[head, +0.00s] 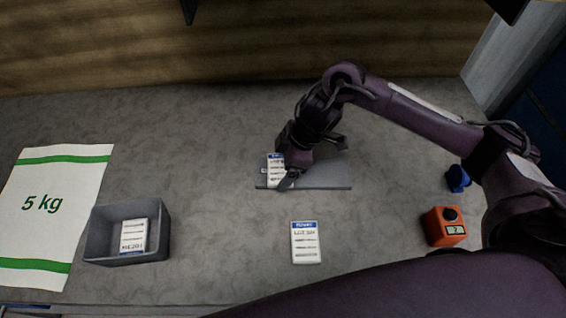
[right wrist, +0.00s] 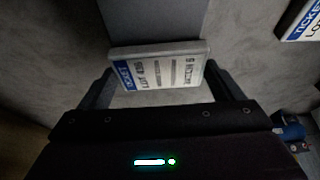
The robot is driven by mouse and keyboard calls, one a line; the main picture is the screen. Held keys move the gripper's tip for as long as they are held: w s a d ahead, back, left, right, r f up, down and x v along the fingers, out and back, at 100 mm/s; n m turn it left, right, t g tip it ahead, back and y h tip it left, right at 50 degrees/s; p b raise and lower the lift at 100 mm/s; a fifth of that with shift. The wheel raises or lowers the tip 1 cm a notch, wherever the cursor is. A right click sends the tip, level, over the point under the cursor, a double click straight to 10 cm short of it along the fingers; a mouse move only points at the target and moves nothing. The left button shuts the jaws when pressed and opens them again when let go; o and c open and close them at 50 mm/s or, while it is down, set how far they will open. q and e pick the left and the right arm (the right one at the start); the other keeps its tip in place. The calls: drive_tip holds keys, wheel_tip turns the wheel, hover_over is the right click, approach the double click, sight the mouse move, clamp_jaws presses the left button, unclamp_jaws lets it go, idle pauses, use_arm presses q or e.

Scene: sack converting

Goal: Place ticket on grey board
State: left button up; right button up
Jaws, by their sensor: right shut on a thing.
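A white ticket (head: 275,172) with a blue band is held between the fingers of my right gripper (head: 287,172). I cannot tell if the ticket touches the board. The board also shows in the right wrist view (right wrist: 152,22). My left gripper is not in view.
Another ticket (head: 305,243) lies on the table in front of the board. A grey bin (head: 96,232) holds tickets (head: 133,237). A 5 kg sack (head: 48,215) lies far left. An orange counter (head: 443,226) and a blue item (head: 457,178) stand at right.

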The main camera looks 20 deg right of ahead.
drive_tip(key=shift+f, duration=0.15)
drive_tip(key=o, duration=0.8)
drive_tip(key=shift+d+r, duration=0.15)
drive_tip(key=shift+r, duration=0.45)
drive_tip(key=p+v, duration=0.1)
drive_tip(key=v, duration=1)
drive_tip(key=shift+s+d+p, duration=0.1)
drive_tip(key=shift+p, duration=0.25)
